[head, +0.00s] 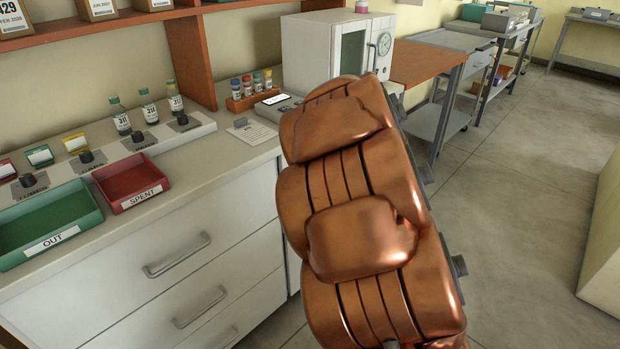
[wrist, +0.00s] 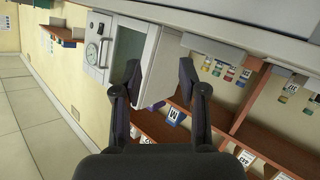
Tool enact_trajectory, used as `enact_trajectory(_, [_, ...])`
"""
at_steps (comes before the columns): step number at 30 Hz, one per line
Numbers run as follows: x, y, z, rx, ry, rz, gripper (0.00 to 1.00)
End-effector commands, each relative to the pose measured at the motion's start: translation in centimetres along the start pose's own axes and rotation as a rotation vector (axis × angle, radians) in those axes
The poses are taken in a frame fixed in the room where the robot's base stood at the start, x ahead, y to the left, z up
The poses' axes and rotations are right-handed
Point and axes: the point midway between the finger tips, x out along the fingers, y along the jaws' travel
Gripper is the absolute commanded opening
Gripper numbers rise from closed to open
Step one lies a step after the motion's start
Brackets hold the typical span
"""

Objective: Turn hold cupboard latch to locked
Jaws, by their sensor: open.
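A white cabinet (head: 312,52) with a glass-windowed door stands on the far end of the counter in the head view. A round dial (head: 384,44) is on its front, right of the window. No label naming the hold cupboard shows, and I cannot make out a latch or its position. The wrist view is turned over; in it the cabinet (wrist: 163,65) and its dial (wrist: 92,53) lie beyond my gripper. My gripper (wrist: 160,75) is open, with nothing between its fingers, apart from the cabinet. In the head view my copper arm hides the gripper and the cabinet's lower right.
A green OUT tray (head: 50,222) and red SPENT tray (head: 131,181) sit at the counter's left. Vials (head: 120,116) stand on a white rack behind. A rack of small coloured bottles (head: 248,102) is near the cabinet. Open floor (head: 530,150) lies right.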

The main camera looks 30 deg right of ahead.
Motion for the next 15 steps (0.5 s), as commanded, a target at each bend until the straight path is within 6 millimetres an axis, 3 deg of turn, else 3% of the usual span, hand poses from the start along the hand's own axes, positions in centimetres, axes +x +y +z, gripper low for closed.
enact_trajectory(1, [1.5, -0.3, 1.7, -0.004, 0.033, -0.027, 0.42])
enact_trajectory(6, [4.5, -2.2, 4.2, 0.007, 0.161, -0.167, 0.42])
enact_trajectory(10, [5.9, -4.3, 6.7, 0.038, 0.248, -0.303, 0.42])
enact_trajectory(15, [6.2, -7.0, 10.0, 0.107, 0.337, -0.479, 0.42])
